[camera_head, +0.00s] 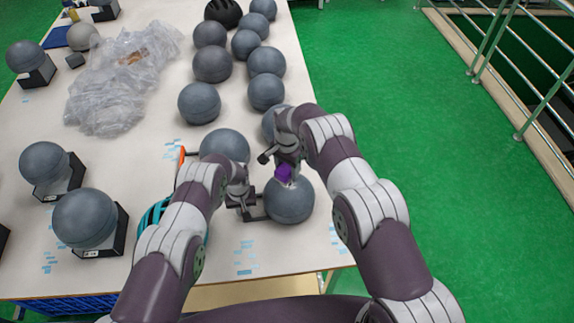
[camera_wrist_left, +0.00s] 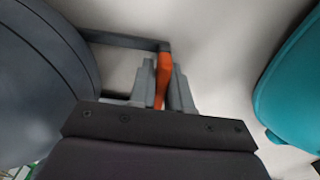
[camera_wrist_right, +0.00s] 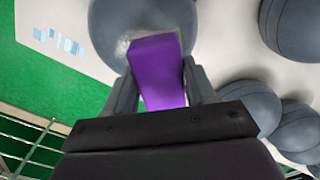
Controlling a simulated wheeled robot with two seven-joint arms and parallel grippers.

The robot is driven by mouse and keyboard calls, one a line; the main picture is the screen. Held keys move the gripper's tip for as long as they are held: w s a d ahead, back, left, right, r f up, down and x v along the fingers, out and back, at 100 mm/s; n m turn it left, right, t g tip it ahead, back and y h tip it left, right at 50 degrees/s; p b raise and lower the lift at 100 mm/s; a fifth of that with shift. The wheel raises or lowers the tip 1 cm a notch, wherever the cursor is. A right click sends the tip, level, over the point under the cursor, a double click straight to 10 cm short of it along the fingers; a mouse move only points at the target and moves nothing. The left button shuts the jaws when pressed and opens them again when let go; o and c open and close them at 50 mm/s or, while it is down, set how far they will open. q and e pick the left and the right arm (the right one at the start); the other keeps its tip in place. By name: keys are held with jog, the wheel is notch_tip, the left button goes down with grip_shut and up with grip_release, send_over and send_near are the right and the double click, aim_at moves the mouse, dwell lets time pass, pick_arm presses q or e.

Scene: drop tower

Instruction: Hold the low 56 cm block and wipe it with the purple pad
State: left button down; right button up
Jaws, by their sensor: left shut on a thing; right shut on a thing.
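The block is a dark grey ball (camera_head: 290,203) near the table's front edge, with a dark side handle that has an orange grip (camera_wrist_left: 163,78). My left gripper (camera_head: 243,201) is shut on that grip, left of the ball; the ball also shows at the left of the left wrist view (camera_wrist_left: 40,75). My right gripper (camera_head: 283,166) is shut on the purple pad (camera_head: 284,174), just above the ball's upper side. In the right wrist view the pad (camera_wrist_right: 158,70) overlaps the ball (camera_wrist_right: 112,28), where a paler patch shows beside it. I cannot tell whether they touch.
A teal helmet (camera_head: 153,217) lies left of my left arm. Several grey balls stand behind on the white table (camera_head: 150,150), one with an orange-gripped handle (camera_head: 181,158). Balls on black stands (camera_head: 85,218) are at left, and a crumpled clear bag (camera_head: 115,85) lies behind.

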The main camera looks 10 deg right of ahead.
jog(key=shift+f, duration=0.2)
jog(key=shift+s+r, duration=0.1)
jog(key=shift+s, duration=3.2)
jog(key=shift+f, duration=0.25)
jog(key=shift+w+r, duration=0.15)
jog(key=shift+w, duration=3.15)
